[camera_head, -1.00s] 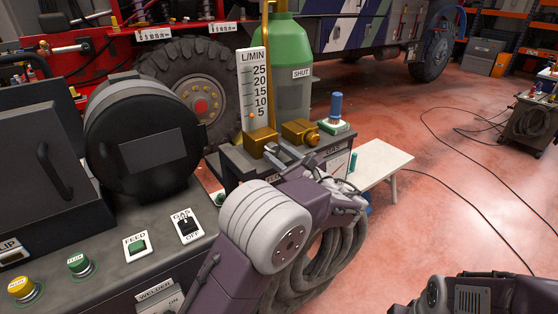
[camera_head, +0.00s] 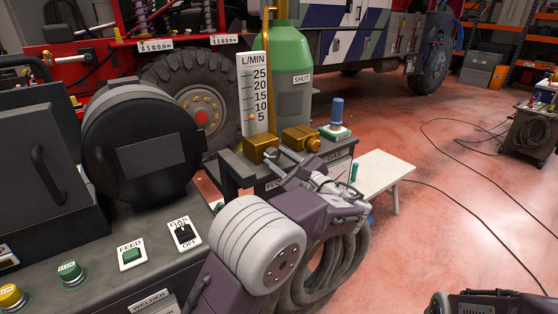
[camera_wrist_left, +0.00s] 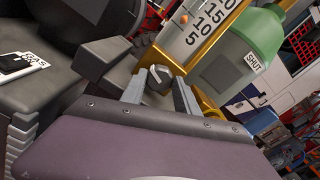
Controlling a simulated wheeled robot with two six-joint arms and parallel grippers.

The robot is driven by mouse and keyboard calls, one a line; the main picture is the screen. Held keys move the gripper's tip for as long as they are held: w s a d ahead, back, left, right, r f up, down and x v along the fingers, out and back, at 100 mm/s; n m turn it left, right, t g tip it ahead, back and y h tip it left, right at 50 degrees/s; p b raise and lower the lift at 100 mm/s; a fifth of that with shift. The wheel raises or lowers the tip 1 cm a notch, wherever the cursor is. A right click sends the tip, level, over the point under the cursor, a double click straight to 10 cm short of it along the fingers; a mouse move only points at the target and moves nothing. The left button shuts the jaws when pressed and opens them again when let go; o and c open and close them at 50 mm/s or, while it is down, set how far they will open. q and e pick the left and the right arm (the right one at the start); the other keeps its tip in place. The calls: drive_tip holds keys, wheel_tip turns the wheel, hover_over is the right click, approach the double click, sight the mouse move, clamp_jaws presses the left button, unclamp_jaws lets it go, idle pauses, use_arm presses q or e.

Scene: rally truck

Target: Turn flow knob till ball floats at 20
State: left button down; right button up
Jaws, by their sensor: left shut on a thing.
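The flow meter has a white L/MIN scale plate (camera_head: 253,88) marked 5 to 25 on a brass body (camera_head: 260,149). In the left wrist view the ball (camera_wrist_left: 184,19) appears nearer the 10, seen at a slant. My left gripper (camera_head: 284,161) reaches to the front of the brass body. In the wrist view its fingers (camera_wrist_left: 158,86) are closed on the sides of a dark grey flow knob (camera_wrist_left: 156,96). The knob is hidden in the head view.
A green gas bottle (camera_head: 292,75) with a SHUT label stands behind the meter. A brass valve (camera_head: 301,138) and a blue-topped part (camera_head: 336,112) are to the right. The welder panel with a GAS switch (camera_head: 184,234) is at left. Coiled hose hangs below my left arm.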

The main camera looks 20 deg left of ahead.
use_arm(q)
drive_tip(key=c, duration=0.9)
unclamp_jaws()
drive_tip(key=v, duration=0.9)
